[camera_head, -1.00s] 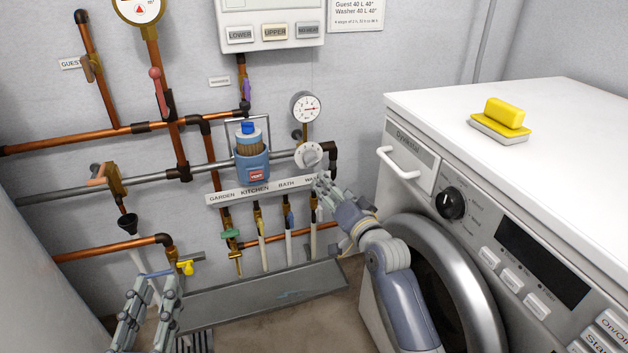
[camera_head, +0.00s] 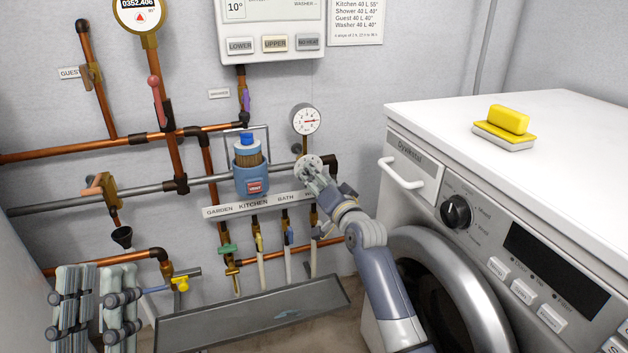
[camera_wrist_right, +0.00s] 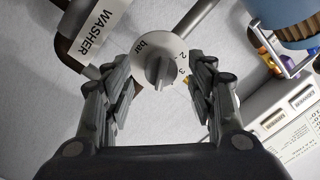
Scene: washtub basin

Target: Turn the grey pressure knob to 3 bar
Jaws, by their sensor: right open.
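The grey pressure knob (camera_wrist_right: 157,69) sits on a round dial marked "bar", with 2 and 3 readable, in the right wrist view. In the head view the dial (camera_head: 304,163) is partly covered by my right gripper (camera_head: 318,178). In the wrist view my right gripper (camera_wrist_right: 158,90) is open, with one finger on either side of the knob and apart from it. A white pressure gauge (camera_head: 306,120) with a red needle is above the dial. My left gripper (camera_head: 97,305) is at the lower left, away from the knob, with a gap between its fingers.
A blue filter housing (camera_head: 250,170) stands left of the dial. A label strip (camera_head: 254,203) and several small valves are below. The white washing machine (camera_head: 440,125) stands right of my right arm, with a yellow sponge (camera_head: 508,119) on top. Copper pipes cross the wall.

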